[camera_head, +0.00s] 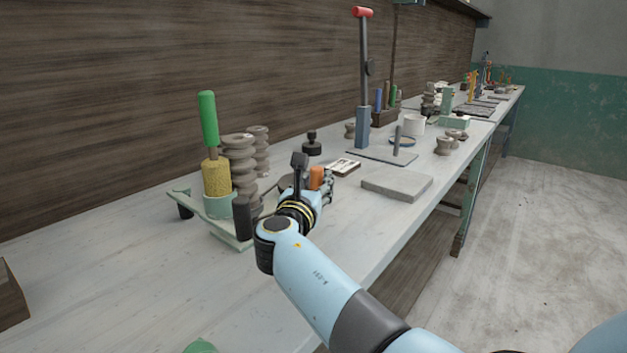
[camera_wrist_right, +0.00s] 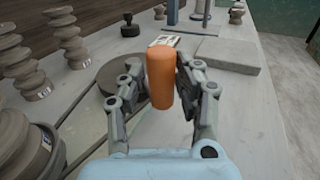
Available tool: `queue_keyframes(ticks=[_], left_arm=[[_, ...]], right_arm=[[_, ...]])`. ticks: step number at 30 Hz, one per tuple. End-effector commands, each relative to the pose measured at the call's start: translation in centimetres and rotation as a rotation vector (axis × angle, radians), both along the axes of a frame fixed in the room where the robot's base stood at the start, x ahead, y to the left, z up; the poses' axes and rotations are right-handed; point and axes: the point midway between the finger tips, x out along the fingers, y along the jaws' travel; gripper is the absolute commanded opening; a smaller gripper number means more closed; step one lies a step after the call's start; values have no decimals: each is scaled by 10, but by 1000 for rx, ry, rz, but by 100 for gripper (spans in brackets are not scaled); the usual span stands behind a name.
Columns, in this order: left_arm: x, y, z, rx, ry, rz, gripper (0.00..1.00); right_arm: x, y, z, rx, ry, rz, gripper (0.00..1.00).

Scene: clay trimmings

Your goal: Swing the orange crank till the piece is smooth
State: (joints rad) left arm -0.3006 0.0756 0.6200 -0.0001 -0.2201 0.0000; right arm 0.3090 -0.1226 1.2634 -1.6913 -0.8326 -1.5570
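The orange crank handle (camera_head: 316,178) stands upright over the bench; it also shows in the wrist view (camera_wrist_right: 159,78). My right gripper (camera_head: 322,184) has its two fingers on either side of the handle, bent inward against it (camera_wrist_right: 161,68). A dark round disc (camera_wrist_right: 118,76) lies just left of the handle; its link to the handle is hidden. A ribbed grey clay piece (camera_head: 239,158) stands left of the gripper, by a pale green frame (camera_head: 231,239). I cannot tell how smooth its surface is. My left gripper is not in view.
A yellow cylinder (camera_head: 216,178) with a green handle stands at left. A grey slab (camera_head: 397,184) lies right of the gripper. Behind it is a red-topped lever (camera_head: 364,75). A wooden block (camera_head: 11,296) is at far left. The bench front is largely clear.

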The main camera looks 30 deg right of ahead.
Motion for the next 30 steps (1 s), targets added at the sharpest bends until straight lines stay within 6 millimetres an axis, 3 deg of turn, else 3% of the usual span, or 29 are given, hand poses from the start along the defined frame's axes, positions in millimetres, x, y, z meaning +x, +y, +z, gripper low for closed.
queue_keyframes(ticks=[3,14,24,30], left_arm=[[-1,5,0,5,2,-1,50],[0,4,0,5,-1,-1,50],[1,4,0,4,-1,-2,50],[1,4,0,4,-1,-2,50]], right_arm=[[1,-1,3,-3,-4,0,49],[2,-2,14,-4,-10,0,49],[1,-1,79,-2,-11,-1,49],[0,-1,101,-4,-6,-1,49]])
